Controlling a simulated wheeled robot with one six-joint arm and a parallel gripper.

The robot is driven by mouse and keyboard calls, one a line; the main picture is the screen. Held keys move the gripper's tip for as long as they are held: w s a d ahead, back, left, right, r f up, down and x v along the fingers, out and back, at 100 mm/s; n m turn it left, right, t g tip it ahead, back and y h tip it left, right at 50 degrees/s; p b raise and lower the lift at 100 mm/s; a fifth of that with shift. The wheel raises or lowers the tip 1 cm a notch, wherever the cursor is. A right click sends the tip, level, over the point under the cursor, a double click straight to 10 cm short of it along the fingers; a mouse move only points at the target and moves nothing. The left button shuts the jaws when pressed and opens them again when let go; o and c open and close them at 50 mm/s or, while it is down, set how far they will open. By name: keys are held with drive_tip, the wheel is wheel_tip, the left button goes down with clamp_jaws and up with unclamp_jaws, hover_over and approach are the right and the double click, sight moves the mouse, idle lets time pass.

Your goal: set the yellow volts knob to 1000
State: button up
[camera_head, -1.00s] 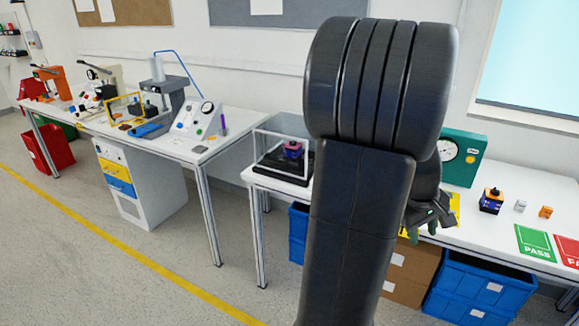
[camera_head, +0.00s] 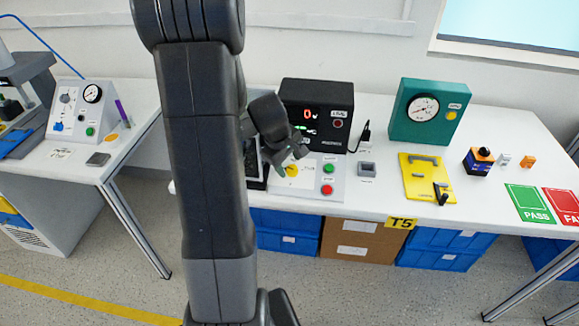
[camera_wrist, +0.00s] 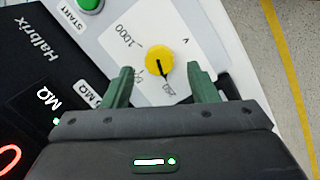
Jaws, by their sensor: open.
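The yellow volts knob (camera_wrist: 159,63) is a round dial on a white control panel (camera_wrist: 100,35). Its black pointer line runs toward the 250 mark; the 1000 mark is on its upper left in the wrist view. My gripper (camera_wrist: 160,68) is open, with green fingers on either side of the knob in that view. I cannot tell whether they reach down beside it or touch it. In the head view, the knob (camera_head: 291,170) is partly visible just below my gripper (camera_head: 290,160).
The black tester (camera_head: 317,112) with a red 0 stands behind the panel. The green button (camera_head: 328,168) and red button (camera_head: 327,189) are right of the knob.

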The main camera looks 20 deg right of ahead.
sight(291, 170)
drive_tip(key=shift+w+d+f, duration=0.15)
drive_tip(key=shift+d+f, duration=0.05)
drive_tip(key=shift+f, duration=0.45)
drive_tip(key=shift+d+f, duration=0.2)
drive_tip(key=shift+f, duration=0.35)
drive_tip(key=c, duration=1)
drive_tip(key=shift+o, duration=0.2)
